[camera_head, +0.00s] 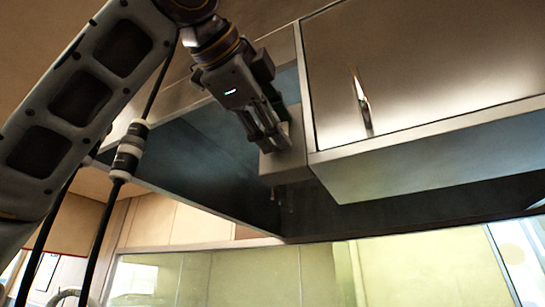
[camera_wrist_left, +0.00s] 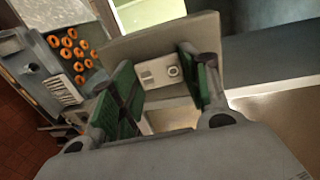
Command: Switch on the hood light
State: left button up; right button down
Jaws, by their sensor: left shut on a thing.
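My left gripper (camera_head: 273,142) reaches up to the hood from the upper left. The exact contact is hidden. I cannot tell whether the light is on. My right gripper is in neither view.
A closed cabinet door (camera_head: 420,65) with a vertical handle (camera_head: 362,103) is to the right of the hood. In the left wrist view, several orange round pieces (camera_wrist_left: 72,50) lie at the upper left. A pale glazed wall (camera_head: 230,275) is below.

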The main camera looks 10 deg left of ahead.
pick_arm(q)
jog(key=shift+f+t+b, duration=0.25)
jog(key=shift+t+b, duration=0.45)
jog(key=shift+b, duration=0.35)
jog(key=o, duration=1)
jog(key=shift+r, duration=0.1)
jog(key=shift+s, duration=0.15)
jog(key=v, duration=1.1)
jog(key=shift+s+a, duration=0.25)
jog(key=shift+s, duration=0.1)
